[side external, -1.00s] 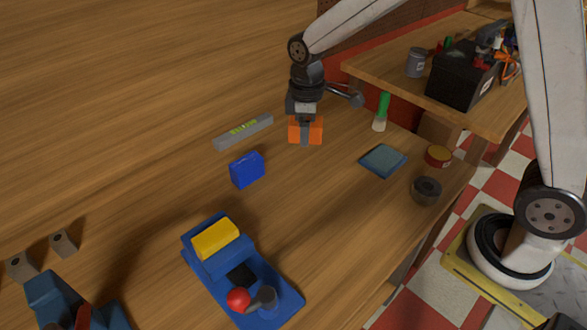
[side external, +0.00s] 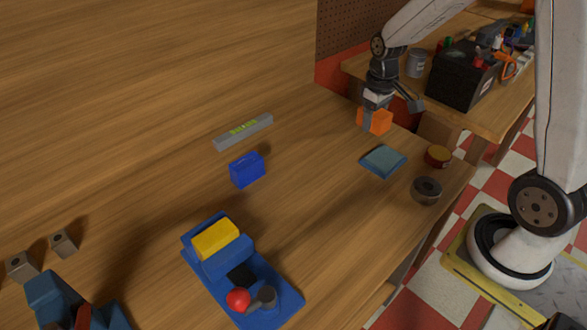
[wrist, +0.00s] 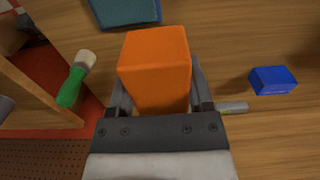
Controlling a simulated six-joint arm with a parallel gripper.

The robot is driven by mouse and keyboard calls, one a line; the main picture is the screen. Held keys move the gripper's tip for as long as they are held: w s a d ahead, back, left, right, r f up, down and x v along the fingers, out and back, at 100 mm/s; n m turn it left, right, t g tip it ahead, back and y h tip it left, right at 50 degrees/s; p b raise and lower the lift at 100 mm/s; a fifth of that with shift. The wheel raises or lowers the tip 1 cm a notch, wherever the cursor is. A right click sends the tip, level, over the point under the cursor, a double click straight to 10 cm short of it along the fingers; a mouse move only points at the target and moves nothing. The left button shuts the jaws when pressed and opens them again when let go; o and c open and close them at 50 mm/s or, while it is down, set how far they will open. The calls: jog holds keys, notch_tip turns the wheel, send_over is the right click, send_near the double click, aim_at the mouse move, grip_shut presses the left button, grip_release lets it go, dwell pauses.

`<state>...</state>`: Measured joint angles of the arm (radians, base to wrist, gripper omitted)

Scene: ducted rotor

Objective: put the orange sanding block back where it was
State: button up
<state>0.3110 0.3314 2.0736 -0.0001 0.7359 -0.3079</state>
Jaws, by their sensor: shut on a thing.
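The orange sanding block (side external: 375,121) is between the fingers of my gripper (side external: 373,108), near the back right end of the wooden bench. In the wrist view the orange block (wrist: 155,68) fills the space between the two fingers of my gripper (wrist: 158,88), which is shut on it. The block looks held over the bench; I cannot tell how far its underside is from the surface. In the side view the block and gripper hide the spot where the green-handled brush lay.
A blue-grey pad (side external: 383,161), an orange-lidded tin (side external: 438,156) and a dark round roll (side external: 426,190) lie along the right edge. A blue block (side external: 247,170), a grey level (side external: 243,132) and a blue fixture with a yellow block (side external: 215,238) are further left. Bare wood lies between.

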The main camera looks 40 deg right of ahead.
jog(key=shift+w, duration=0.1)
jog(key=w+d+f, duration=0.2)
jog(key=w+f, duration=0.2)
jog(key=w, duration=0.4)
send_over(334, 138)
jog(key=s, duration=0.2)
jog(key=f, duration=0.4)
jog(key=shift+w+a, duration=0.15)
jog(key=shift+a, duration=0.1)
jog(key=shift+w+d+f, duration=0.15)
jog(key=shift+w+f, duration=0.45)
jog(key=shift+f, duration=0.05)
jog(key=shift+w+f, duration=0.15)
jog(key=shift+f, duration=0.05)
jog(key=shift+w+f, duration=0.1)
jog(key=shift+f, duration=1.55)
jog(key=shift+f, duration=0.1)
